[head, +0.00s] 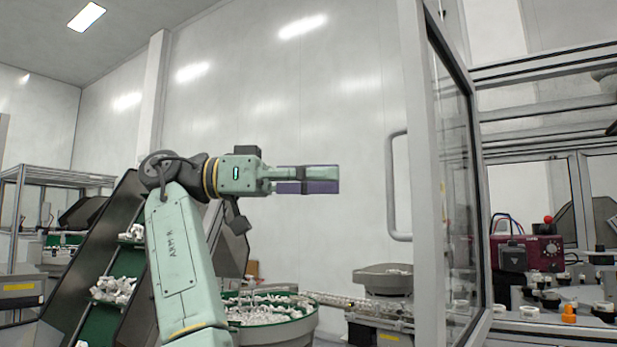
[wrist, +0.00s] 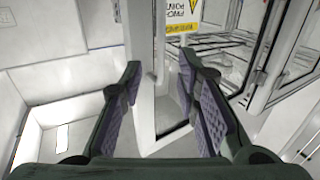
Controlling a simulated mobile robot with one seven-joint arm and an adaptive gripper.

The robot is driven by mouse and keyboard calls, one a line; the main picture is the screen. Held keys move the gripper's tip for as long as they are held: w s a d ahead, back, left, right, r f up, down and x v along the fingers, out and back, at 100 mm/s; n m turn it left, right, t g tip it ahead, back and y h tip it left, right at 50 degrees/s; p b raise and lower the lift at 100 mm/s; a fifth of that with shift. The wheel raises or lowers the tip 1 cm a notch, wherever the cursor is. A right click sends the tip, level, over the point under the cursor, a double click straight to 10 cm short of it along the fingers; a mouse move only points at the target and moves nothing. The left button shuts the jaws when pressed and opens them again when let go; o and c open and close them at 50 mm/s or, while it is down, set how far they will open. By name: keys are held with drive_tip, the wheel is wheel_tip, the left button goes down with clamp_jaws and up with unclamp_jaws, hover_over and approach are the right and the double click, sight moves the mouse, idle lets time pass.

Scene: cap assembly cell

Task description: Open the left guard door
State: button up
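The left guard door (head: 420,170) is a tall grey-framed glass panel in the head view. It stands swung out at an angle from the cell, with the cell interior visible to its right. Its grey bar handle (head: 391,190) is on the door's left side. My gripper (head: 338,180) points right toward the handle, with a visible gap between them. In the wrist view my gripper (wrist: 165,75) is open and empty, its two purple pads well apart. A pale upright frame (wrist: 145,115) shows beyond and between the fingers. I cannot make out the handle surely there.
A bowl of white parts (head: 265,310) and a green inclined conveyor (head: 110,290) stand below and left of my arm. Inside the cell are a red device (head: 540,253) and small caps. A yellow warning sign (wrist: 181,14) shows in the wrist view.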

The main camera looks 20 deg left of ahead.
drive_tip(key=shift+v, duration=0.95)
